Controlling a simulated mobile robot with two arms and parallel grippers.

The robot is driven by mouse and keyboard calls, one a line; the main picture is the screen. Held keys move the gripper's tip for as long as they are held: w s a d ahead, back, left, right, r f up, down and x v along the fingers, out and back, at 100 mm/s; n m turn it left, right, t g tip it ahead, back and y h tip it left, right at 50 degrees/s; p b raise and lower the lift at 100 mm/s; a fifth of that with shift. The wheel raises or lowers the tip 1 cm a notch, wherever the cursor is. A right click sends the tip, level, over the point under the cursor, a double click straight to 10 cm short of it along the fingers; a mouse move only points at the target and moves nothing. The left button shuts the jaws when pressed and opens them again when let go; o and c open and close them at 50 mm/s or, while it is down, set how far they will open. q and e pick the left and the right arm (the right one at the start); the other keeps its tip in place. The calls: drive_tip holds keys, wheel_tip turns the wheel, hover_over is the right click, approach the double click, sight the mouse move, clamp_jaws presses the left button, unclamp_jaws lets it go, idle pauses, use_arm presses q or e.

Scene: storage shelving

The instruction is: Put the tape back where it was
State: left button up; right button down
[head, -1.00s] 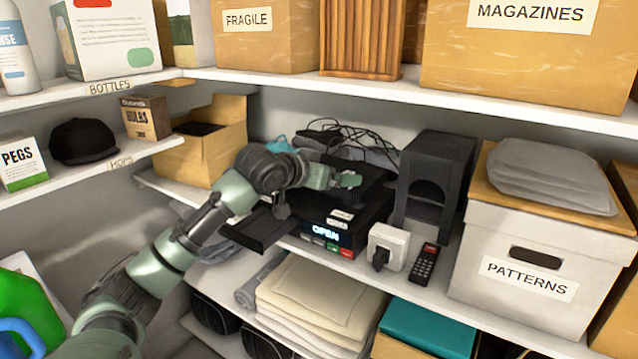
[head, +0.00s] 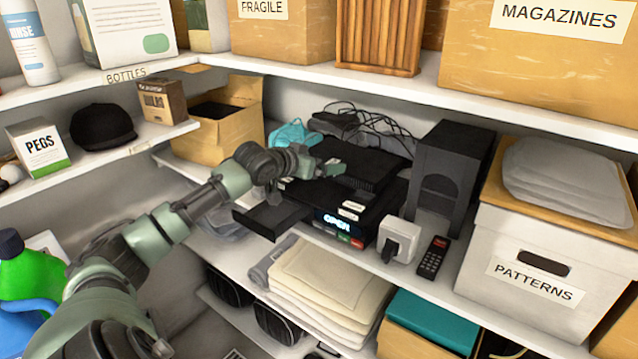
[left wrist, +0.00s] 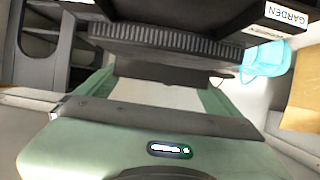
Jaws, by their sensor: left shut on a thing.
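My left gripper (head: 334,168) is above the black player (head: 325,205) on the middle shelf. It is shut on a black block with a ribbed edge, which looks like the tape (head: 372,168); the tape also shows between the pale green fingers in the left wrist view (left wrist: 165,38). I cannot tell whether the tape touches what lies under it. The player's display reads OPEN, and its tray (head: 272,218) sticks out at the left front. Two white labels (head: 352,207) show at the player's top front; one reads GARDEN in the left wrist view (left wrist: 287,15). My right gripper is out of view.
A dark speaker-like box (head: 450,175) stands right of the player. A white plug adapter (head: 398,240) and a black remote (head: 433,257) are at the shelf's front. Cables (head: 375,130) lie behind. An open cardboard box (head: 215,125) is at left. The upper shelf (head: 300,72) overhangs.

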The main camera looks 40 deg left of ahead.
sight(319, 196)
use_arm(q)
wheel_tip(319, 196, down, 3)
drive_tip(key=shift+f+p, duration=0.15)
drive_tip(key=shift+p, duration=0.25)
wheel_tip(319, 196, down, 3)
drive_tip(key=shift+f+p, duration=0.15)
drive_tip(key=shift+p, duration=0.5)
drive_tip(key=shift+f, duration=0.55)
drive_tip(key=o, duration=1.2)
drive_tip(key=shift+f, duration=0.15)
drive_tip(key=shift+o, duration=0.2)
